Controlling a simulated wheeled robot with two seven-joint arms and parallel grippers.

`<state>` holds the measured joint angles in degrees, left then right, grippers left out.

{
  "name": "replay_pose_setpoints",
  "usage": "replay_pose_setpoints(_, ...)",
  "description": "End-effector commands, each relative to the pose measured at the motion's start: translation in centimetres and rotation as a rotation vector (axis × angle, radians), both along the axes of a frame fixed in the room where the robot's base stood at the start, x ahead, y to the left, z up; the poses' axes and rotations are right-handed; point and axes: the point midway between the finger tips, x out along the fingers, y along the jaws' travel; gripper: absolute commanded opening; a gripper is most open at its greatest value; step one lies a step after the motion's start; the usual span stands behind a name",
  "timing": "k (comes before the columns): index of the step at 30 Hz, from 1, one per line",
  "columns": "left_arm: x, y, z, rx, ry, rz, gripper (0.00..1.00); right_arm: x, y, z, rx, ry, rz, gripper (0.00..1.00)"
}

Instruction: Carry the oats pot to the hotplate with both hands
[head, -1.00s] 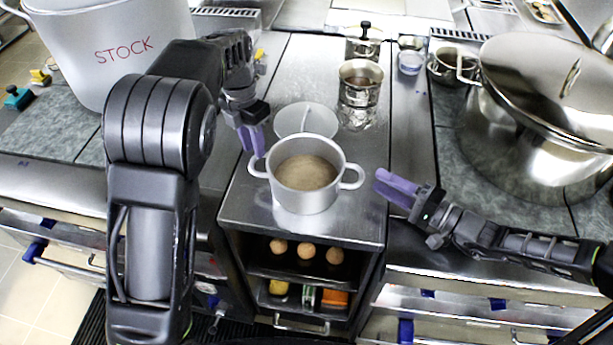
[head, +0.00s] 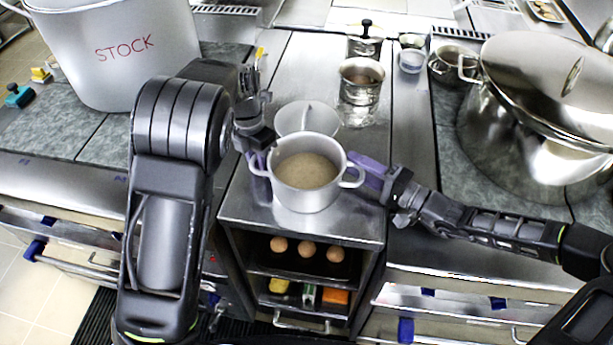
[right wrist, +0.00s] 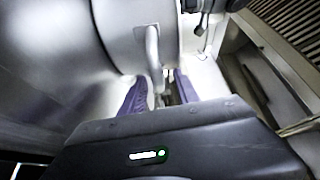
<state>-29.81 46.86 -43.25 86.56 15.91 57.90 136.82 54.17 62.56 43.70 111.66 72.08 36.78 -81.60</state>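The oats pot (head: 306,197), light grey with two side handles and beige contents, stands upright on the steel cabinet top. My right gripper (head: 358,172) is at its right handle. In the right wrist view the purple fingers (right wrist: 160,92) are spread, with the pot handle (right wrist: 153,50) between them and a gap showing. My left gripper (head: 259,160) is at the left handle, its fingers partly hidden by the pot and handle, so I cannot tell whether it is open or shut. I cannot make out for sure which surface is the hotplate.
A pale round dish (head: 291,119) sits close behind the pot, with a steel pot (head: 361,84) behind it. A large lidded stockpot (head: 530,150) stands right, a white STOCK pot (head: 120,60) left. Eggs (head: 307,248) lie in the open shelf below.

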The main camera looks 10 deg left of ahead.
Motion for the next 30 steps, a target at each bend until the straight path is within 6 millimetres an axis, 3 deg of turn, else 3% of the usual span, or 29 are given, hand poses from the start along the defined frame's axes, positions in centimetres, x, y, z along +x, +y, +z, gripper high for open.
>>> replay_pose_setpoints(3, -0.01, 0.01, 0.02, 0.000, 0.000, 0.000, 0.24, -0.01, -0.01, 0.01, 0.000, 0.000, 0.000, 0.36)
replay_pose_setpoints(12, 0.01, 0.03, 0.05, 0.000, 0.000, 0.001, 0.00, -0.02, -0.03, 0.01, 0.000, 0.000, 0.000, 0.11)
replay_pose_setpoints(16, 0.02, 0.05, 0.07, 0.001, 0.000, 0.001, 0.00, -0.02, -0.02, 0.00, 0.000, 0.000, 0.000, 0.01)
replay_pose_setpoints(30, 0.06, 0.09, 0.10, 0.001, -0.002, 0.002, 0.00, -0.03, -0.04, -0.03, -0.001, 0.000, 0.000, 0.00)
